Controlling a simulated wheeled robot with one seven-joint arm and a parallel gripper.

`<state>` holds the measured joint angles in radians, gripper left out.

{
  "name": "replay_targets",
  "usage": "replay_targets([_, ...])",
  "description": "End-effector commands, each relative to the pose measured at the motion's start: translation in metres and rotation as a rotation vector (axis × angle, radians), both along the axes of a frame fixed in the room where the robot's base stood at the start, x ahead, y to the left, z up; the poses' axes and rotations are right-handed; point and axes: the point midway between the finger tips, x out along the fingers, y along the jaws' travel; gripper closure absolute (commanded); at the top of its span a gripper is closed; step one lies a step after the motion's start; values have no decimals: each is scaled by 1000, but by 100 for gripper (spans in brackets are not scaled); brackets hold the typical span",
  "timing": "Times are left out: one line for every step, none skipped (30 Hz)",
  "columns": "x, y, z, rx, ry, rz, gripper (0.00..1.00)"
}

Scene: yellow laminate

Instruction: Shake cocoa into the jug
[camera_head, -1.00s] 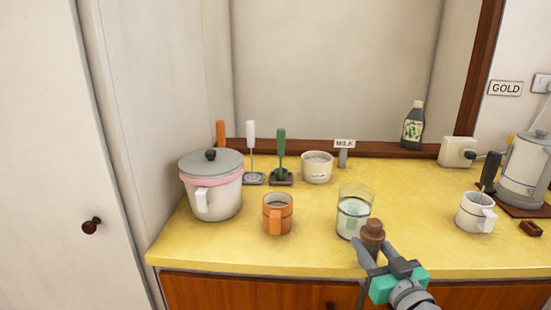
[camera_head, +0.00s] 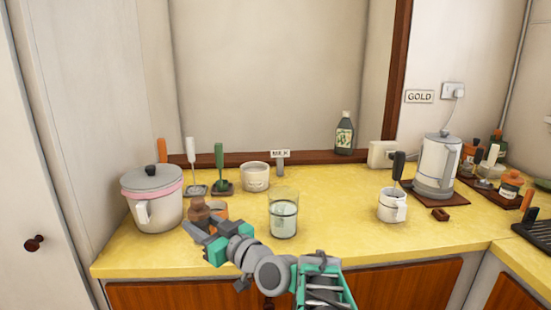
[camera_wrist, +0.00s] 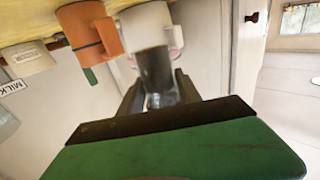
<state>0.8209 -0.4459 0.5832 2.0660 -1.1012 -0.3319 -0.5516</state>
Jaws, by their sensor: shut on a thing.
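My gripper (camera_head: 202,232) is shut on a brown-topped shaker (camera_head: 199,210), held over the front left of the counter. The shaker partly covers the orange mug (camera_head: 217,211), which also shows in the wrist view (camera_wrist: 88,30). A clear glass vessel (camera_head: 284,214) with pale liquid in its lower part stands upright right of my gripper, apart from it.
A white bowl (camera_head: 255,177), a green-handled tool (camera_head: 220,165) and a MILK sign (camera_head: 281,158) stand at the back. A white mug (camera_head: 392,206) and kettle (camera_head: 437,165) stand right, a dark bottle (camera_head: 344,135) behind. The counter between glass and white mug is clear.

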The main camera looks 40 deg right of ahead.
Motion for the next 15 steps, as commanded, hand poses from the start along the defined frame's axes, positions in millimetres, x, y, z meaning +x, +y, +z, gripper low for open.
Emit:
replay_targets([5, -30, 18, -2, -3, -32, 100])
replay_targets([7, -47, 26, -2, -3, -49, 100])
replay_targets([10, -71, 37, -1, -3, -74, 100])
replay_targets([10, -90, 45, -2, -3, -93, 100])
replay_targets([10, -109, 53, -2, -2, -112, 100])
replay_targets([9, -134, 62, -2, -2, -137, 100])
replay_targets([8, -152, 69, -2, 0, -155, 100])
replay_targets([6, -168, 75, -3, 1, -172, 100])
replay_targets([2, -188, 82, -3, 3, -193, 100])
replay_targets([0, -201, 86, -4, 4, -206, 100])
replay_targets([-3, -213, 91, -3, 5, -219, 100])
replay_targets([-6, -226, 94, -4, 6, -232, 100])
replay_targets([-8, -234, 97, -5, 7, -241, 100])
replay_targets([-10, -240, 99, -3, 8, -247, 100])
replay_targets([-12, -246, 101, -4, 9, -254, 100])
